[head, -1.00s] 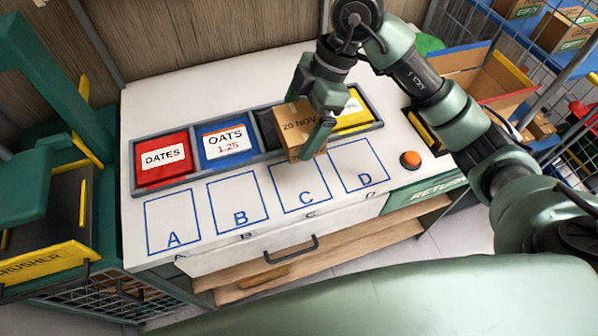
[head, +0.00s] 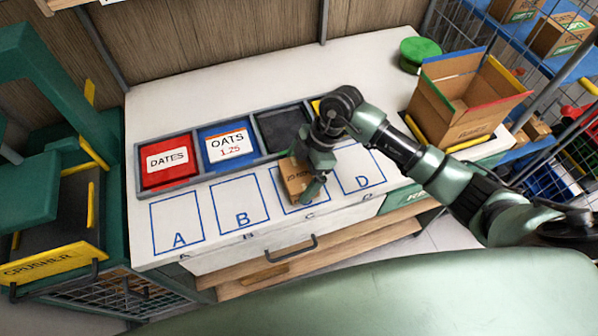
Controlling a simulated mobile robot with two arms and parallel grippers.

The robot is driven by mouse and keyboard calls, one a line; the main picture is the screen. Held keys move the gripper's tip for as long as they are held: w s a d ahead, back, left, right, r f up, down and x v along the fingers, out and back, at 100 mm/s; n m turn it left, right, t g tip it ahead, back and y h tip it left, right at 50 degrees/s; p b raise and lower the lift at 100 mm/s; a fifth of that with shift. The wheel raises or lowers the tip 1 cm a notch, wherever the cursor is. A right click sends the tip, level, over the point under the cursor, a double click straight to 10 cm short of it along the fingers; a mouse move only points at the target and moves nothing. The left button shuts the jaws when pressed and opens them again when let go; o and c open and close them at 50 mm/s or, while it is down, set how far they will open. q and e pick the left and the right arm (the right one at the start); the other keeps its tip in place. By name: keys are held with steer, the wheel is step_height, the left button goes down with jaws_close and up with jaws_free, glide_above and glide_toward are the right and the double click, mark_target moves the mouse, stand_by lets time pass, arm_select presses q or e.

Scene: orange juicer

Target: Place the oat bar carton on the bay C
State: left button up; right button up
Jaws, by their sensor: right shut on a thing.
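The small brown carton (head: 291,178) is in my right gripper (head: 307,180), which is shut on it. The carton is over the blue outline of bay C (head: 277,183) on the white counter. I cannot tell whether its underside touches the counter. The arm and gripper hide much of bay C and part of the carton's printed face. My left gripper is not in view.
Bay A (head: 177,224), bay B (head: 238,204) and bay D (head: 362,170) are empty. Behind them is a tray with a red DATES card (head: 167,158), a blue OATS card (head: 228,144) and a dark empty slot (head: 283,129). An open box (head: 465,110) stands at right.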

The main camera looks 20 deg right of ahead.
steer(key=o, duration=1.2)
steer(key=b+v, duration=0.3)
steer(key=v, duration=0.9)
steer(key=shift+r+b, duration=0.1)
steer(key=shift+b, duration=0.2)
steer(key=shift+s, duration=0.1)
